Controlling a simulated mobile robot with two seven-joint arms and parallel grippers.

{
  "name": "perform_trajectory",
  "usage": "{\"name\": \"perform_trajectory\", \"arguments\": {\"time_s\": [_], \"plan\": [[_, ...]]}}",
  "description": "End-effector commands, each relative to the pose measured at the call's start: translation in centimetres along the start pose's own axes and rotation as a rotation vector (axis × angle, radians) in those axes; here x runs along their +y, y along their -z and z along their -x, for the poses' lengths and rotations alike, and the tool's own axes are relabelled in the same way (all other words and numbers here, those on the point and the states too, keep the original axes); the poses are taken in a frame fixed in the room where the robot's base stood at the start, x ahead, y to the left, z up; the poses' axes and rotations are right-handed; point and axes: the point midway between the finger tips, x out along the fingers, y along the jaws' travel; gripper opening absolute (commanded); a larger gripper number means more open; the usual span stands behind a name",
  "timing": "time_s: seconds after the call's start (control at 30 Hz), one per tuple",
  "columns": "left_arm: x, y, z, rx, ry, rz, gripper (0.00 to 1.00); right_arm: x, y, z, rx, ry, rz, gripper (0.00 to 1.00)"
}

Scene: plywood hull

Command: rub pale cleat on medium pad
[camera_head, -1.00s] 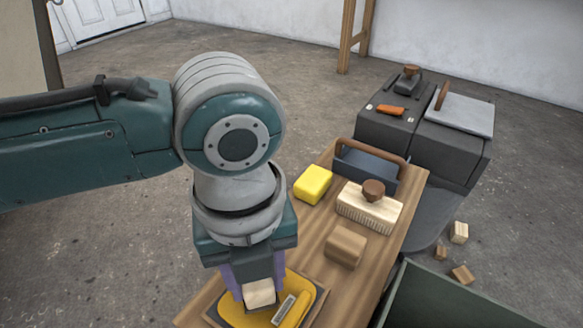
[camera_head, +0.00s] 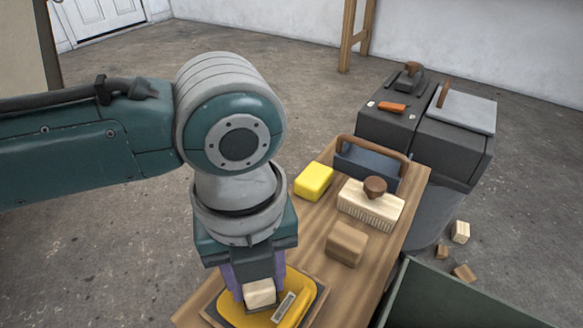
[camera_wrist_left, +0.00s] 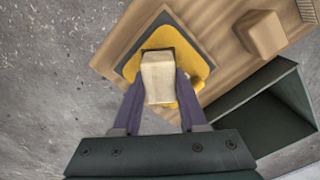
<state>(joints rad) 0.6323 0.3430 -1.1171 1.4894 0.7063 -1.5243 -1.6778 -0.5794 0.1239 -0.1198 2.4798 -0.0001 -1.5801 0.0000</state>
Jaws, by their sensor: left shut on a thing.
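The pale cleat (camera_head: 259,292) is a small cream block between the fingers of my left gripper (camera_head: 254,284), which is shut on it. The cleat also shows in the left wrist view (camera_wrist_left: 158,77), over the yellow pad. The medium pad (camera_head: 303,293) is yellow, with a small label at its right side, and lies on a dark-edged board on the bench. It also shows in the left wrist view (camera_wrist_left: 197,68). The cleat looks to be on or just above the pad; I cannot tell whether they touch. My right gripper is not in view.
On the wooden bench (camera_head: 319,238) stand a brown block (camera_head: 346,244), a yellow block (camera_head: 314,181), a brush with a round knob (camera_head: 370,206) and a dark tote with a wooden handle (camera_head: 366,168). A green bin (camera_head: 450,300) is at the lower right. Wood scraps lie on the floor.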

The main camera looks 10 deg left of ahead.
Motion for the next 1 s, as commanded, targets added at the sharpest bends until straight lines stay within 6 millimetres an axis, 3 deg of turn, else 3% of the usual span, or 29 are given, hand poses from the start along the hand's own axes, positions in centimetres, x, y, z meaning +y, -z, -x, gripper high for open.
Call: {"name": "perform_trajectory", "arguments": {"time_s": [0.53, 1.0], "plan": [[0.0, 0.1, -0.5, 0.0, 0.0, -0.001, 0.0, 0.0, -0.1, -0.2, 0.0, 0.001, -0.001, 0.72], [1.4, 1.2, -0.5, 0.001, -0.001, -0.001, 0.0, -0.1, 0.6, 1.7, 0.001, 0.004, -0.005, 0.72]]}}
